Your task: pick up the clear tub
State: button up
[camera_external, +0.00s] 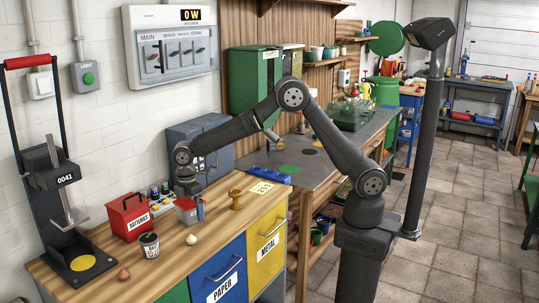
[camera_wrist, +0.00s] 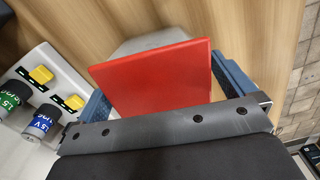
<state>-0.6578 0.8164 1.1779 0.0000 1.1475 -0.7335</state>
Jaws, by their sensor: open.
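The clear tub (camera_external: 186,216) with a red lid stands on the wooden bench top, below my wrist. In the wrist view its flat red lid (camera_wrist: 152,82) fills the middle, and a pale grey-white part of the tub (camera_wrist: 155,43) shows beyond the lid. My gripper (camera_wrist: 165,90) is open, with one blue finger at the left of the lid and one at the right. The tub lies between the fingers; whether either finger touches it I cannot tell. In the external view my gripper (camera_external: 188,204) is over the tub, and a blue-grey finger shows at its right side.
A pale bulb (camera_external: 191,240) and a brass goblet (camera_external: 235,199) are nearby. Upright batteries (camera_wrist: 42,120) with yellow clips sit left in the wrist view. Bare wood lies front right.

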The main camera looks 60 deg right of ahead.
jog(key=shift+f, duration=0.95)
jog(key=shift+c, duration=0.4)
jog(key=shift+r, duration=0.1)
jog(key=c, duration=1.2)
jog(key=shift+o, duration=0.2)
